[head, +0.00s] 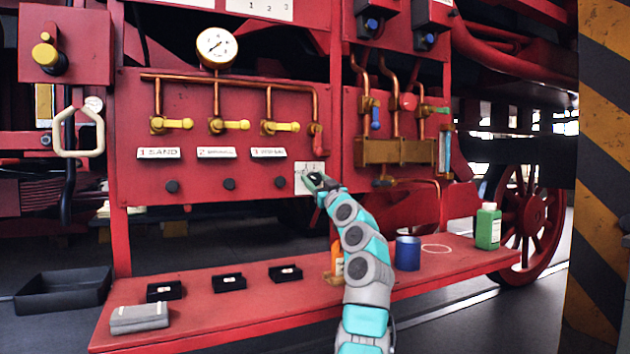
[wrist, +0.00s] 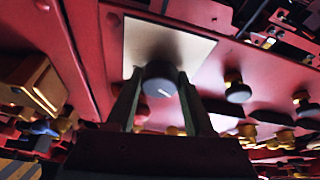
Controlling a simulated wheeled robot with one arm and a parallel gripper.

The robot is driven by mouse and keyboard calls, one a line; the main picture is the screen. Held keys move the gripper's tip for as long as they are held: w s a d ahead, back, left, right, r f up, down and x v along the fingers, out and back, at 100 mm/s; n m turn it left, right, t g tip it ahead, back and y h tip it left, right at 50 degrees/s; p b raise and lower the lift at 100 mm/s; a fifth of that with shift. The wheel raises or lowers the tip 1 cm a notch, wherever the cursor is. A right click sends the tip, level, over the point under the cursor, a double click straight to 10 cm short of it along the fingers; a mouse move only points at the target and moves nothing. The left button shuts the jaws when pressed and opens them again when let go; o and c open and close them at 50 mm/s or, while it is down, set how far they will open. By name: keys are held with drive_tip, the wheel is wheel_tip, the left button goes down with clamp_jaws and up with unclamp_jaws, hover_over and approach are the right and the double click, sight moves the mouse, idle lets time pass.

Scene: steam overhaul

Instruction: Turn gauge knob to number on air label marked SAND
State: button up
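The gauge knob (wrist: 160,78) is dark and round with a short white mark low on its face. It sits on a pale square plate (wrist: 195,48); in the head view the plate (head: 300,184) is right of the labels and the knob is mostly hidden by my gripper. My gripper (head: 318,182) is at the plate. In the wrist view its two fingers (wrist: 160,88) flank the knob closely; I cannot tell whether they touch it. The air label (head: 158,153) at the panel's left reads "1 SAND". The plate's numbers are hard to read.
Labels 2 (head: 209,153) and 3 (head: 267,153) follow to its right, with brass valves above and dark knobs below. A round pressure gauge (head: 216,47) tops the copper pipes. The red bench (head: 240,310) holds small black trays, a blue cup (head: 407,253) and a green bottle (head: 488,227).

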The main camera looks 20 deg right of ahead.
clamp_jaws()
drive_tip(key=shift+f+m+h+b, duration=0.1)
drive_tip(key=shift+m+h+b, duration=0.35)
drive_tip(key=shift+b, duration=0.2)
drive_tip(key=shift+m+h+b, duration=0.35)
drive_tip(key=shift+m+b, duration=0.4)
drive_tip(key=shift+b, duration=0.1)
drive_tip(key=m+h+b, duration=0.1)
drive_tip(key=m+b, duration=0.1)
drive_tip(key=shift+s+m, duration=0.1)
drive_tip(key=shift+m, duration=0.3)
drive_tip(key=shift+r+m+g+h+b, duration=0.15)
drive_tip(key=shift+m+h+b, duration=0.2)
drive_tip(key=shift+m, duration=0.45)
drive_tip(key=shift+r+m+g+h+b, duration=0.1)
drive_tip(key=shift+m+g+h+b, duration=0.1)
drive_tip(key=shift+m+h, duration=0.85)
drive_tip(key=shift+m, duration=0.85)
drive_tip(key=shift+d+f+m+g+h+p, duration=0.1)
drive_tip(key=shift+m+g+h+p, duration=0.2)
drive_tip(key=shift+m+p, duration=0.2)
